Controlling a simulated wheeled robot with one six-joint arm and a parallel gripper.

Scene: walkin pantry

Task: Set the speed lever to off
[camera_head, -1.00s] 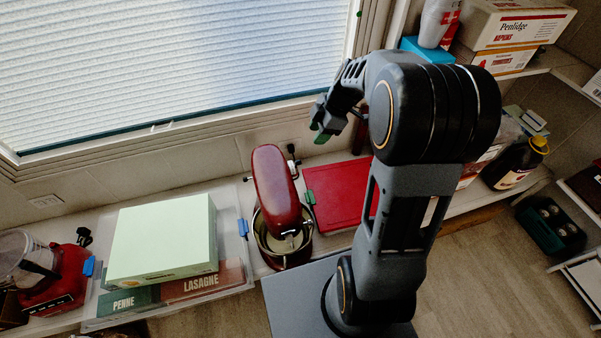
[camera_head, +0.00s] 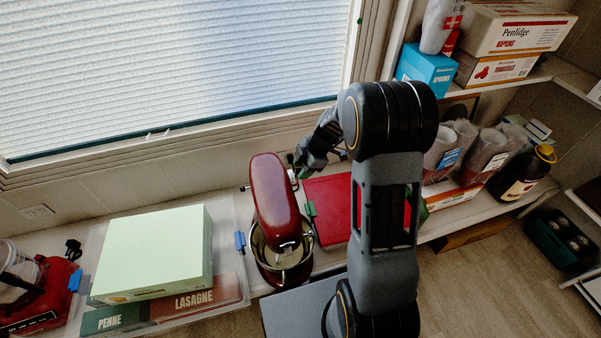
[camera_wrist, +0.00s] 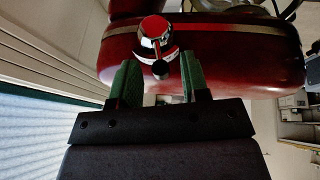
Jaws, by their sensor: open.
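The red stand mixer (camera_head: 272,195) stands on the counter with its bowl (camera_head: 282,262) under the head. In the wrist view, the mixer's red body (camera_wrist: 225,50) fills the top, with a silver conical hub and a black-tipped lever (camera_wrist: 160,69) on its side. My gripper (camera_wrist: 160,82) is open, its two green fingers on either side of the black tip and below the hub. I cannot tell whether either finger touches it. In the head view my gripper (camera_head: 302,171) is beside the mixer's upper right side. The lever's setting is not readable.
A red board (camera_head: 328,205) lies right of the mixer. A clear bin (camera_head: 240,290) with a pale green box (camera_head: 158,252) and pasta boxes stands left. A red blender (camera_head: 40,295) is farther left. The window (camera_head: 170,70) is behind. Jars and a dark bottle (camera_head: 520,175) stand right.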

